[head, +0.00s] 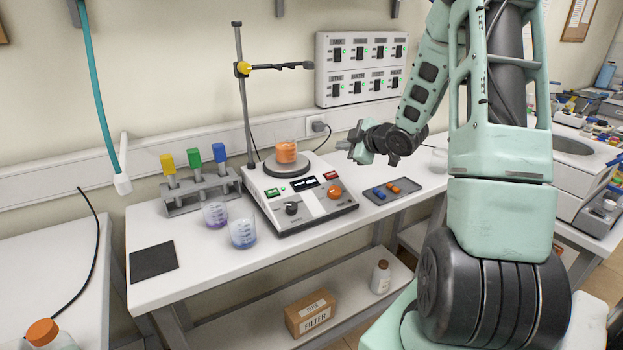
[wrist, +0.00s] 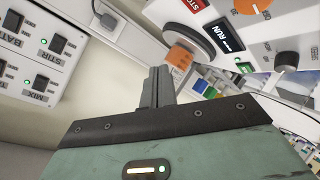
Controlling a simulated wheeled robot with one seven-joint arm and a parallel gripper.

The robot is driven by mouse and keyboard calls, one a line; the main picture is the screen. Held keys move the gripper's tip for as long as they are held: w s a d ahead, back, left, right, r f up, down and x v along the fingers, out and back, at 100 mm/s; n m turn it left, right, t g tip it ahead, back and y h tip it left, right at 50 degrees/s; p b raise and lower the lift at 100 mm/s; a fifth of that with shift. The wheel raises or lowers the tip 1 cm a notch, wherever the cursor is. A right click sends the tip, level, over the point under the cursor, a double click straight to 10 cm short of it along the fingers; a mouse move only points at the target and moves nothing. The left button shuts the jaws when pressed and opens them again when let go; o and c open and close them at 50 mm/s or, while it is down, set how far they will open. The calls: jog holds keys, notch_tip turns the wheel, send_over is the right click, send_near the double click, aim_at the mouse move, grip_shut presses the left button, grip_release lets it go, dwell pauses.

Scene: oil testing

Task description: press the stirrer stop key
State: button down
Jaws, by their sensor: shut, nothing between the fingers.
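The stirrer (head: 290,216) is a white hotplate unit on the bench, with a dark round plate and a beaker of orange liquid (head: 287,150) on it. The red stop key (head: 331,175) is at the right of its panel, beside the display; in the wrist view the key, its label partly cut off, is at the top edge (wrist: 188,4). The display (wrist: 222,38) reads RUN. A green key (head: 272,192) is at the panel's left. My gripper (head: 344,146) is shut and empty, in the air behind and right of the stop key, apart from it. Its closed fingers also show in the wrist view (wrist: 158,74).
A clamp stand (head: 242,95) rises behind the stirrer. A wall switch panel (head: 360,68) is behind my gripper. A tray (head: 406,197) with small blue and orange pieces lies right of the stirrer. A rack (head: 197,198) and two beakers (head: 215,214) (head: 243,234) stand left.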

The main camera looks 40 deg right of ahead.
jog(key=shift+d+f, duration=0.1)
dwell(0.4)
jog(key=w+f+b, duration=0.1)
jog(key=f+b, duration=0.1)
jog(key=w+f+b, duration=0.1)
jog(key=f+b, duration=0.1)
jog(key=f, duration=0.1)
jog(key=w+f+b, duration=0.1)
jog(key=f+b, duration=0.1)
jog(key=f, duration=0.1)
jog(key=shift+d, duration=0.35)
jog(key=shift+f+b, duration=0.15)
jog(key=shift+b, duration=0.2)
dwell(1.4)
jog(key=shift+f, duration=0.25)
jog(key=shift+w+f+b, duration=0.2)
jog(key=shift+f+b, duration=0.25)
jog(key=shift+b, duration=0.2)
dwell(0.5)
jog(key=shift+r, duration=0.1)
jog(key=shift+s+r+p, duration=0.3)
jog(key=shift+r+p, duration=0.3)
jog(key=shift+r, duration=0.1)
jog(key=shift+r, duration=0.15)
